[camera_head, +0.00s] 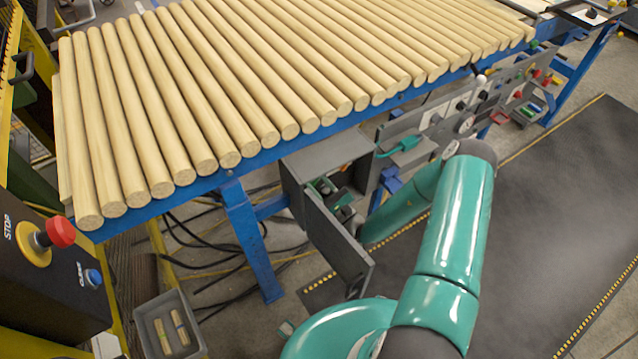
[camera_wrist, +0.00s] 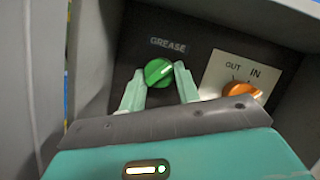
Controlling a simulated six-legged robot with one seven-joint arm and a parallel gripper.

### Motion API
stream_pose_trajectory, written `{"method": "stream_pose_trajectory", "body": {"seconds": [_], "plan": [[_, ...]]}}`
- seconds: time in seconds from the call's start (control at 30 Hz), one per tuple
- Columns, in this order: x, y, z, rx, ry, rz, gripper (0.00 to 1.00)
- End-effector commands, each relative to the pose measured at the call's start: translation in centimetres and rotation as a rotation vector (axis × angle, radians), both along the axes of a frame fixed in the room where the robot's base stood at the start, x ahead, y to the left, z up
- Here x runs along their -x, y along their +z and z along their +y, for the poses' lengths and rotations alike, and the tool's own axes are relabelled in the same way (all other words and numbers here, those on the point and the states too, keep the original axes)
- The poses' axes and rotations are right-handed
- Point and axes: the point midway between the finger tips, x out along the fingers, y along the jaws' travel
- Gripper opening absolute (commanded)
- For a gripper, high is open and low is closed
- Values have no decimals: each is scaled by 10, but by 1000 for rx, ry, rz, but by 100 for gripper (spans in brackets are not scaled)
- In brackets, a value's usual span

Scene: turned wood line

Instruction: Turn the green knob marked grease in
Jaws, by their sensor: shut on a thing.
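The green knob (camera_wrist: 158,71) sits on a dark panel under the word GREASE in the wrist view. A pale line runs slantwise across its face. My gripper (camera_wrist: 159,75) has one pale green finger on each side of the knob and is shut on it. In the head view my teal arm reaches down toward the front of the line, and my gripper and the knob cannot be made out clearly there.
An orange knob (camera_wrist: 241,89) on a white plate marked IN sits close right of the green one. An open grey box (camera_head: 328,150) hangs under the wooden rods (camera_head: 215,90). A red stop button (camera_head: 60,231) stands at left. Dark matting (camera_head: 560,190) lies clear at right.

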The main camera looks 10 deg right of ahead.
Motion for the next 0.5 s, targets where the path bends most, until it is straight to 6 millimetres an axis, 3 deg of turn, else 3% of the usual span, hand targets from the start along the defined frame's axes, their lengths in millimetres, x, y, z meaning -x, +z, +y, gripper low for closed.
{"method": "stream_pose_trajectory", "body": {"seconds": [0.5], "plan": [[1,0,1,-226,-2,71,9]]}}
